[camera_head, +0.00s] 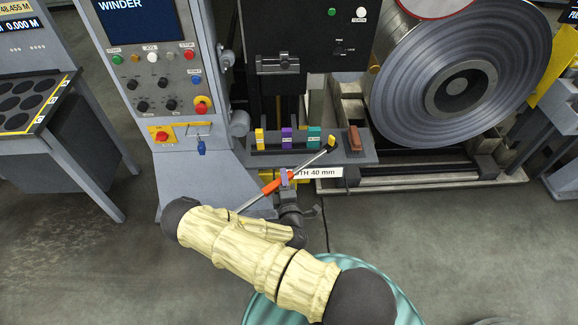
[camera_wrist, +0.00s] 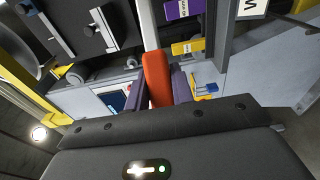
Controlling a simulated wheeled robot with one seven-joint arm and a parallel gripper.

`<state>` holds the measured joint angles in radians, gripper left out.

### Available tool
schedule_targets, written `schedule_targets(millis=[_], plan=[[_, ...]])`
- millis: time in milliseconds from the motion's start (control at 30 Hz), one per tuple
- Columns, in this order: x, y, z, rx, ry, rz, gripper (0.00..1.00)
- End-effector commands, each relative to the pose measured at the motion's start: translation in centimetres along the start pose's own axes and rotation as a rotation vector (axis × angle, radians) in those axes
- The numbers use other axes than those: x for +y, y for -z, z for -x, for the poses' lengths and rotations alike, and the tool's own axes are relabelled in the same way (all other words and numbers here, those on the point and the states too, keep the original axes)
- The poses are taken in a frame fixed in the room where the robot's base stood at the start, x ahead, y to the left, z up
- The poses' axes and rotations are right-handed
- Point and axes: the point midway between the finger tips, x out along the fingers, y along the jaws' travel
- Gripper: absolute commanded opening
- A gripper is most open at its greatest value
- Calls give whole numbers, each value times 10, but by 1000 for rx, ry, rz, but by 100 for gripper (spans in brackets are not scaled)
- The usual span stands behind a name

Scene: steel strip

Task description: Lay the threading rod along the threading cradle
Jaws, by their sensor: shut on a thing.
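The threading rod has an orange grip (camera_head: 270,187), a thin metal shaft and a dark tip with yellow on it. My gripper (camera_head: 287,178) is shut on the rod near the orange grip. The rod is held slanted in front of the shelf, its tip up to the right and its other end down to the left. In the wrist view the orange grip (camera_wrist: 157,78) stands between my purple-grey fingers (camera_wrist: 158,95). I cannot tell for certain which part is the threading cradle.
A grey shelf (camera_head: 365,157) carries yellow, purple and teal blocks and a red-brown block (camera_head: 355,139). The winder console (camera_head: 155,75) stands to the left, with a blue padlock (camera_head: 201,148). A large steel coil (camera_head: 460,80) is at the right.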

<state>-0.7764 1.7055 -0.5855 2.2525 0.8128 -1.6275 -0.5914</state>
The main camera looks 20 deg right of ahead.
Motion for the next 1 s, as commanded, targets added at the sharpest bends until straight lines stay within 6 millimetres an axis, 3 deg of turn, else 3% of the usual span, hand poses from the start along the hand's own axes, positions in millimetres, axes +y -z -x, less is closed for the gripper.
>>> schedule_targets(millis=[33, 400, 1000], plan=[[20, 3, 3, 22, 0, 3, 0], [65, 20, 21, 161, 0, 1, 0], [66, 23, 24, 184, -2, 0, 0]])
